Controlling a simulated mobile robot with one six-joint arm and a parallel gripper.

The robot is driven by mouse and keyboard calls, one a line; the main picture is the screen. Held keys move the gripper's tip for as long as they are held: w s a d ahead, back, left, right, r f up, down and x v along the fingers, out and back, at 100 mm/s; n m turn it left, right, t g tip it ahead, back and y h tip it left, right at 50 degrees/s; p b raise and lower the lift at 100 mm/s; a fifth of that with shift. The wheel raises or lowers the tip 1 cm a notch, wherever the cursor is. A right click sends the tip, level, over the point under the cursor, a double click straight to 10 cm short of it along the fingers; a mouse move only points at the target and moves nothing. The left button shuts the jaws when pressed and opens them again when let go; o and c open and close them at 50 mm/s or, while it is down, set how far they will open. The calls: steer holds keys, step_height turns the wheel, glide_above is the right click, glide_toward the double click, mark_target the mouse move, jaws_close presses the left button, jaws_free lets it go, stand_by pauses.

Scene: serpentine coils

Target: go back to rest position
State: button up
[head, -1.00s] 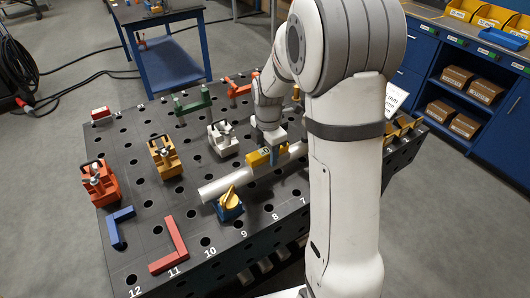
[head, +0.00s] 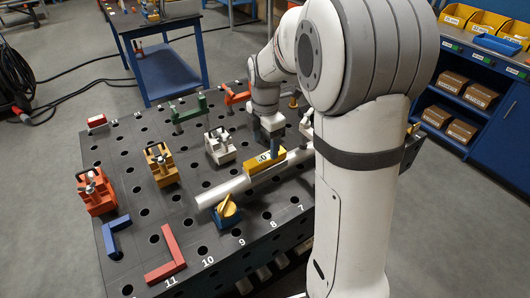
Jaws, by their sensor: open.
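My gripper (head: 275,140) points down just above and behind a yellow block (head: 264,160), which looks like a level. It is open; its fingertips are small and partly hidden, and I cannot tell whether they touch the block. The yellow block sits on a pale grey pipe (head: 222,191) that lies across the black perforated table (head: 135,188). My arm covers the right end of the pipe and much of the table's right side.
A blue and yellow clamp (head: 227,211) stands in front of the pipe. White (head: 220,147), orange-yellow (head: 162,163) and red (head: 96,190) fixtures stand to the left. Red (head: 165,256) and blue (head: 116,234) angle pieces lie at the front. A green bracket (head: 190,109) stands behind.

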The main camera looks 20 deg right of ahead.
steer(key=shift+r, duration=0.5)
steer(key=shift+s+r+m, duration=0.25)
steer(key=shift+s+m, duration=0.05)
steer(key=s+r+m+t, duration=0.1)
steer(key=s+r+m, duration=0.1)
steer(key=s+m, duration=0.8)
steer(key=s+r+m+t, duration=0.1)
steer(key=s+m+t, duration=0.1)
steer(key=s+m, duration=0.8)
steer(key=shift+s+a+r+m, duration=0.4)
steer(key=shift+m, duration=0.1)
